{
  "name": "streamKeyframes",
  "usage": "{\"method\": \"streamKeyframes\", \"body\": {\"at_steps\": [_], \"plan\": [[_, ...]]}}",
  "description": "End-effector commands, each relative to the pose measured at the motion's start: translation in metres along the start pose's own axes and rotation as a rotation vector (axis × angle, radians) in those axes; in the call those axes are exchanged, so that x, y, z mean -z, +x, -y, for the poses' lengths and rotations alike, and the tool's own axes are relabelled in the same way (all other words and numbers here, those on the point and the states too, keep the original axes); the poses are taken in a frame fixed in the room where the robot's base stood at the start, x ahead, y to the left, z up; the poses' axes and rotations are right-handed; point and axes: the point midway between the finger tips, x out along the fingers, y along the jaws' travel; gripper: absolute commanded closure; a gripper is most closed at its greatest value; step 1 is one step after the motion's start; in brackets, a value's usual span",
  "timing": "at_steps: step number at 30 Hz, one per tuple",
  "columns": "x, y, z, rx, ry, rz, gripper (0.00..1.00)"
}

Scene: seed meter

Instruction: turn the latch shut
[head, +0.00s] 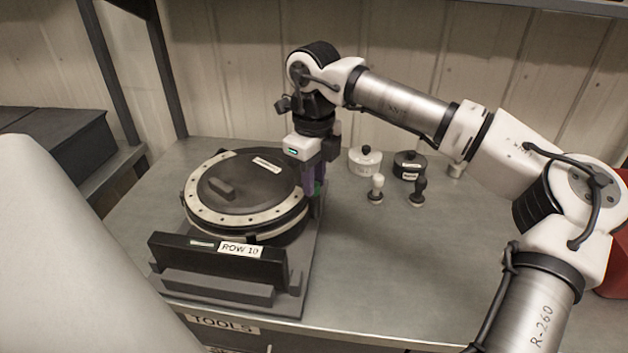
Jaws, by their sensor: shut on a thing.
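The seed meter (245,190) is a round dark housing with a pale ring studded with dots around its lid, on a dark base at the left of the bench. My gripper (314,187) points down at the right edge of the meter, its fingers beside the rim. It is shut on the latch there, which the fingers mostly hide; a small green bit shows between them. The latch's angle cannot be made out.
A plate labelled ROW 10 (240,250) stands in front of the meter. Behind and right of my gripper are a white lidded pot (365,161), a black lidded pot (409,166) and small knobbed pieces (376,190). The bench's (400,260) front right is clear.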

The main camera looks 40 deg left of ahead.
Motion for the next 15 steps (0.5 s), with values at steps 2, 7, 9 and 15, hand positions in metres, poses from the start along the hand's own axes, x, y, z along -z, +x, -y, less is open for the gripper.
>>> {"method": "streamKeyframes", "body": {"at_steps": [2,7,9,15], "plan": [[-0.0005,0.0005,-0.0007,-0.001,-0.075,0.001,1.00],[-0.0005,0.0002,-0.0009,-0.001,-0.233,0.001,1.00],[-0.0004,0.0001,-0.0010,-0.001,-0.294,0.001,1.00],[-0.0003,0.0000,-0.0012,-0.001,-0.446,0.000,1.00]]}}
